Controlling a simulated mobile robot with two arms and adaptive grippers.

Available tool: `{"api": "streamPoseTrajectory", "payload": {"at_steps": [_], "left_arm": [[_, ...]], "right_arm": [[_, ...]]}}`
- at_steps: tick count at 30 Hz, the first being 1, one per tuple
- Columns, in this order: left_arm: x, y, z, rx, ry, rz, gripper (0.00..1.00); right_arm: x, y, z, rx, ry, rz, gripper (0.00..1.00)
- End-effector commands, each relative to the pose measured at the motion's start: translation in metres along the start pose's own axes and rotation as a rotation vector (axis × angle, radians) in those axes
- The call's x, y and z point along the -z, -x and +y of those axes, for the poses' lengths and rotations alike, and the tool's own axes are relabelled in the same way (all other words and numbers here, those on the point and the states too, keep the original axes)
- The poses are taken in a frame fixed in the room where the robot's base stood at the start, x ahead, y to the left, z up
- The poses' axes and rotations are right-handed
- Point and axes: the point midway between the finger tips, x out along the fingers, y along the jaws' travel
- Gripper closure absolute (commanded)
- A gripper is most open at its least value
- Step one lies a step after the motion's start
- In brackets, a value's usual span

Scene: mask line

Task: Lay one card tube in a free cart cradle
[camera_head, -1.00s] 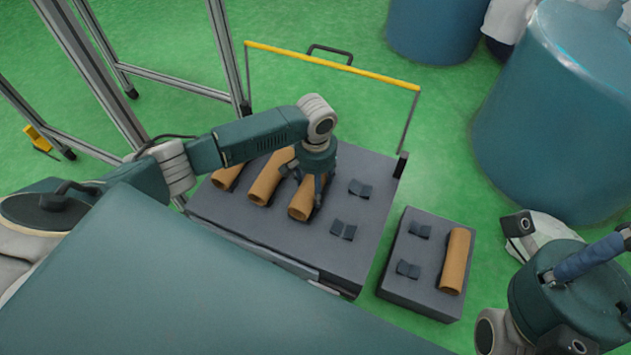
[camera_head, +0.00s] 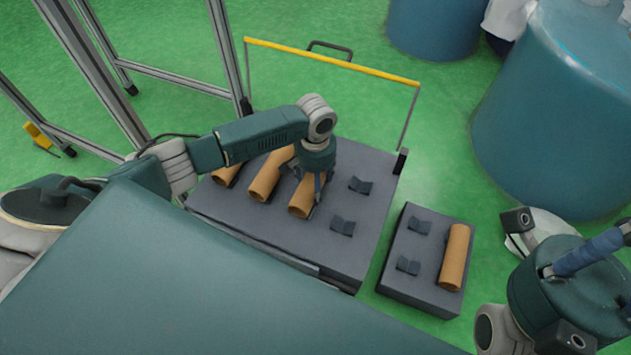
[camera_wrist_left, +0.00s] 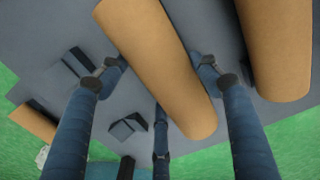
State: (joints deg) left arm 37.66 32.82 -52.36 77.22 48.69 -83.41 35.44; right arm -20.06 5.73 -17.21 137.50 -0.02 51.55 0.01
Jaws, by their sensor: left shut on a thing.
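My left gripper (camera_head: 314,188) is shut on a brown card tube (camera_head: 301,200), the rightmost of three on the grey cart (camera_head: 270,231). In the left wrist view this tube (camera_wrist_left: 155,60) runs between the blue fingers, low over the cart top; whether it touches its cradle is hidden. Two other tubes lie to its left, one in the middle (camera_head: 267,178) and one farther left (camera_head: 226,174). Right of the held tube, a pair of dark cradle supports stands empty, the far one (camera_head: 360,185) and the near one (camera_head: 342,226). My right arm shows at lower right, its fingertips unclear.
A low grey block (camera_head: 425,295) right of the cart holds one tube (camera_head: 455,257) and empty supports (camera_head: 408,265). A yellow-topped handle (camera_head: 330,62) rises behind the cart. Large blue-green drums (camera_head: 550,120) stand at the right. Metal frame posts (camera_head: 228,55) stand at the left.

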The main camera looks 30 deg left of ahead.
Motion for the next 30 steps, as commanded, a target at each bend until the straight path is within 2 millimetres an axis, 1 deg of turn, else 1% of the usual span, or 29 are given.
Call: {"api": "streamPoseTrajectory", "payload": {"at_steps": [4,5,6,8,17,20,23,30], "left_arm": [[0.000,-0.002,0.000,0.000,0.000,-0.001,0.64],[0.000,-0.002,0.000,0.000,0.000,0.000,0.33],[0.000,-0.002,0.000,0.000,0.000,0.000,0.25],[0.000,-0.002,0.000,0.000,0.000,0.000,0.15],[0.000,-0.001,0.000,0.000,0.000,0.000,0.15],[0.001,0.005,0.000,-0.001,0.000,0.002,0.15],[0.002,0.020,0.001,-0.002,-0.001,0.004,0.15],[0.002,0.072,0.001,-0.002,-0.001,0.005,0.15]], "right_arm": [[0.000,-0.001,0.000,0.000,0.000,0.000,1.00],[0.000,-0.001,0.000,0.000,0.000,0.000,1.00],[0.000,-0.001,0.000,0.000,0.000,0.000,1.00],[0.000,-0.001,0.000,0.000,0.000,0.000,1.00],[0.000,-0.001,0.000,0.000,0.001,0.001,1.00],[0.000,-0.001,0.000,0.000,0.001,0.001,1.00],[0.000,-0.001,0.000,0.000,0.001,0.001,1.00],[0.000,-0.001,0.000,0.000,0.000,0.001,1.00]]}}
